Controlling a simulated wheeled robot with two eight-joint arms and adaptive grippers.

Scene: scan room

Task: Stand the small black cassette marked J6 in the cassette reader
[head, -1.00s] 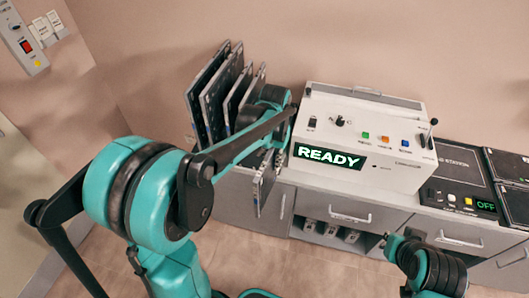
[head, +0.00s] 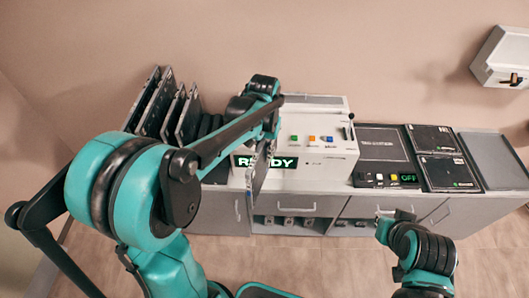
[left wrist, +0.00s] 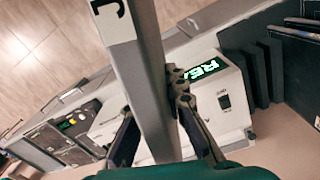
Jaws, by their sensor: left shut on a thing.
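The cassette (head: 258,172) hangs edge-on from my left gripper (head: 268,138), in front of the left part of the cassette reader. In the left wrist view the cassette (left wrist: 142,85) crosses the frame as a long grey edge between both fingers (left wrist: 155,115). A label with a "J" shows at its top; the rest of the mark is cut off. The white cassette reader (head: 330,152) has a green READY display, partly covered by my arm and the cassette. It also shows in the left wrist view (left wrist: 228,98). My right gripper (head: 384,232) is at the lower right, its fingers unclear.
Several dark cassettes (head: 160,108) stand upright left of the reader. Right of it lie a black station panel (head: 383,150) reading OFF, flat black cassettes (head: 440,157) and a grey tray (head: 492,160). Grey cabinets (head: 300,205) lie below. A white box (head: 505,55) hangs on the wall.

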